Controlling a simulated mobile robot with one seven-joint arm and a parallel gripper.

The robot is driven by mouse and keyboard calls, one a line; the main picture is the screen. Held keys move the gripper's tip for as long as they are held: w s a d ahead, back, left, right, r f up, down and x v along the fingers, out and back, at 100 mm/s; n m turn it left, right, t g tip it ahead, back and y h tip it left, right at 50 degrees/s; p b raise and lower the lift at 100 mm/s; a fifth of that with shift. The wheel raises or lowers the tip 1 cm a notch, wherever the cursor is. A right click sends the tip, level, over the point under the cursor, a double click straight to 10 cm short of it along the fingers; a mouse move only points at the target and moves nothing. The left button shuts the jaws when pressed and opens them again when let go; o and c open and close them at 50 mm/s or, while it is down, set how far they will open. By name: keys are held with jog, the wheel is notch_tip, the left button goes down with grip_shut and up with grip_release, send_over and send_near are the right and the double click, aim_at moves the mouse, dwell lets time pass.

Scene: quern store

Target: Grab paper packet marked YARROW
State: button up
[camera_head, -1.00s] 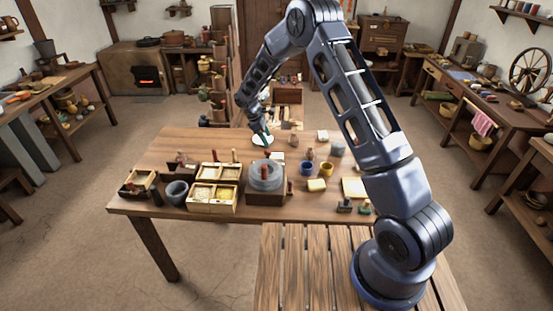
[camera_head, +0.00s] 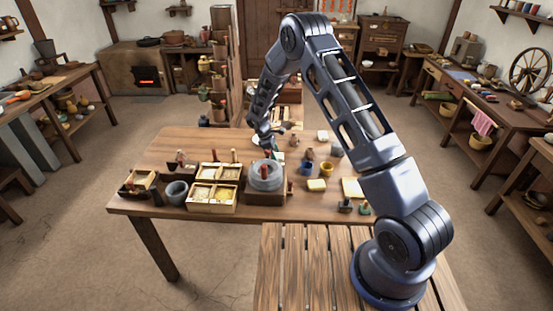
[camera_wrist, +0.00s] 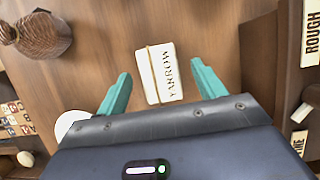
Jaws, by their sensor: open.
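The white paper packet marked YARROW (camera_wrist: 159,73) lies on the wooden table in the wrist view, with its dark lettering readable and a thin band along it. My gripper (camera_wrist: 159,83) is open, with one teal finger on each side of the packet and clear gaps between. The packet's near end reaches between the fingertips; I cannot tell the height of the fingers above it. In the head view my gripper (camera_head: 270,145) is over the far part of the table, behind the quern, and the packet is hard to make out there.
The grey stone quern (camera_head: 265,175) stands in a wooden box just in front of my gripper. A brown ribbed object (camera_wrist: 45,36) lies at the upper left in the wrist view. A wooden block with a ROUGH label (camera_wrist: 312,32) stands at the right. Bare table lies around the packet.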

jog(key=c, duration=1.1)
jog(key=shift+o, duration=0.2)
